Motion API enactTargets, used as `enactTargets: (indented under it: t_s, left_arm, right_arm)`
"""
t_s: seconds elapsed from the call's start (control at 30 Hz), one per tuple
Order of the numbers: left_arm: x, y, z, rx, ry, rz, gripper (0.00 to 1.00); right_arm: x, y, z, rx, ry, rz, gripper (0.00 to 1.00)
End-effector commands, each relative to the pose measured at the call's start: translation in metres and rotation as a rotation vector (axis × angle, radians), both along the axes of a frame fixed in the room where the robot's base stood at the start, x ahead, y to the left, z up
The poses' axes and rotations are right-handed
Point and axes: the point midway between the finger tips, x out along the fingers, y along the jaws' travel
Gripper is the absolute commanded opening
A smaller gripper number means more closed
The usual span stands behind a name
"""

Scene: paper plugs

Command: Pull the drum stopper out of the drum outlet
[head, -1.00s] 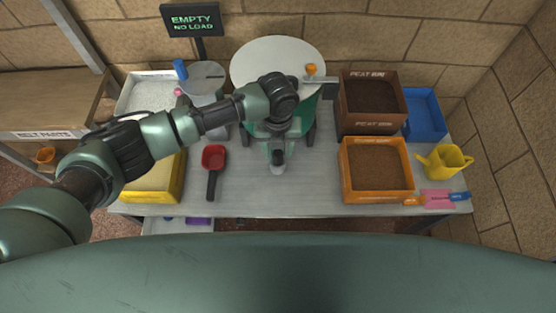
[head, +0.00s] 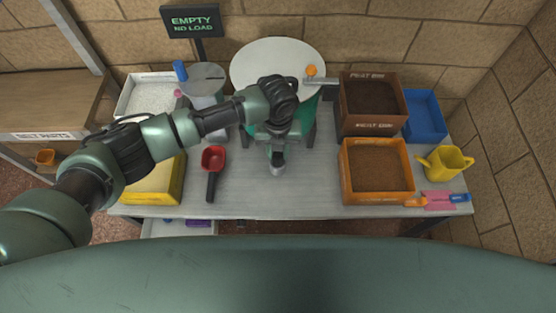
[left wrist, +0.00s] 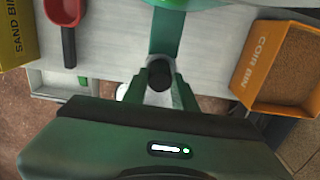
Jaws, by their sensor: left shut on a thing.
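The green drum (head: 308,113) with its pale round lid (head: 277,62) stands at the back middle of the bench. My left gripper (head: 278,163) is in front of it, pointing down over the bench. In the left wrist view, my left gripper (left wrist: 160,88) is shut on a dark round piece, which looks like the drum stopper (left wrist: 159,72). A green strip (left wrist: 168,32), perhaps the drum outlet, runs from the drum toward the stopper. I cannot tell whether the stopper is seated in the outlet or apart from it. My arm hides the drum's front in the head view. My right gripper is not in view.
A red scoop (head: 212,160) and yellow sand bin (head: 168,190) lie left of the gripper. An orange coir bin (head: 376,197), brown peat bin (head: 374,128) and yellow watering can (head: 446,161) stand right. The bench between gripper and coir bin is clear.

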Motion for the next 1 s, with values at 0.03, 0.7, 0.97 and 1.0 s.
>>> enactTargets:
  t_s: [0.03,0.7,0.97,1.0]
  left_arm:
    - [0.0001,-0.0001,0.0002,0.000,0.000,0.000,0.00]
    - [0.0001,0.0000,0.0048,0.000,0.000,0.000,0.00]
    - [0.0001,-0.0001,0.0086,0.000,0.000,0.000,0.00]
    - [0.0001,-0.0001,0.0092,0.000,0.000,0.000,0.00]
  right_arm:
    - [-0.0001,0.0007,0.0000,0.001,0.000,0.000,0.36]
    - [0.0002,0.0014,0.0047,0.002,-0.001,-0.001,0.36]
    - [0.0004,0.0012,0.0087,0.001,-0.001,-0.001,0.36]
    - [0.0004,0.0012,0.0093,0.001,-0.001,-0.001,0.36]
